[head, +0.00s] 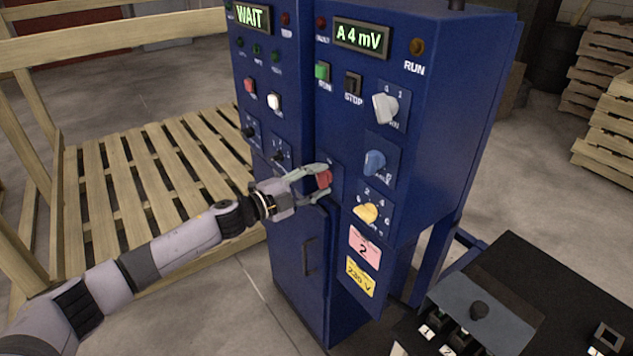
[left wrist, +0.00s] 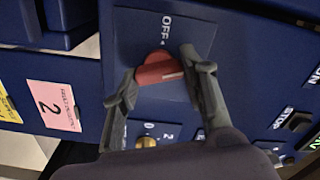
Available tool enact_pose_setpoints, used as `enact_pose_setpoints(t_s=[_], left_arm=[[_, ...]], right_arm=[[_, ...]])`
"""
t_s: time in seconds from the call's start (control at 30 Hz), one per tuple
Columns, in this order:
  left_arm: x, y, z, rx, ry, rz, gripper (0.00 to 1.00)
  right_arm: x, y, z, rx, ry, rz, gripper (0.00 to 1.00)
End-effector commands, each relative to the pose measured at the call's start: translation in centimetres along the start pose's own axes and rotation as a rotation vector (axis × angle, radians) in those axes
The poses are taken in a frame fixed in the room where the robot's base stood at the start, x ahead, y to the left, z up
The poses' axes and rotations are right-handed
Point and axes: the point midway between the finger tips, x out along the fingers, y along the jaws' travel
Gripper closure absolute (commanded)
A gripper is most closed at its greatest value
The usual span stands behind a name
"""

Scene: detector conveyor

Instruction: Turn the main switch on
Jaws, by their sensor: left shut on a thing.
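A red rotary knob (head: 323,180), which looks like the main switch, sits on the front of the blue cabinet (head: 440,140). In the left wrist view the red knob (left wrist: 157,69) is on a blue plate with the word OFF above it; any other label is hidden. A pale line on the knob points to the right in that view, not at OFF. My left gripper (head: 322,183) reaches in from the left, and its fingers (left wrist: 160,82) are shut on the two sides of the knob. My right gripper is not in view.
Grey, blue and yellow knobs (head: 366,212) lie close to the right of the red one. Green and black buttons and a lit display (head: 361,39) are above. A dark console (head: 530,300) stands front right. Wooden pallets (head: 160,160) lie behind my left arm.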

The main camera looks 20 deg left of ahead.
Motion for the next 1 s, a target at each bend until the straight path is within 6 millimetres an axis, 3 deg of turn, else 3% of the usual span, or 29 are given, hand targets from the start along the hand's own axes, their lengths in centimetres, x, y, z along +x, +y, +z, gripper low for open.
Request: enact_pose_setpoints(t_s=[0.43, 1.0], left_arm=[[0.01, 0.26, -0.02, 0.312, 0.001, 0.000, 0.88], [0.00, 0.29, -0.03, 0.406, 0.002, 0.002, 0.88]], right_arm=[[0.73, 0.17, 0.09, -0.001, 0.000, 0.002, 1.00], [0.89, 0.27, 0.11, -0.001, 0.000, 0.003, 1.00]])
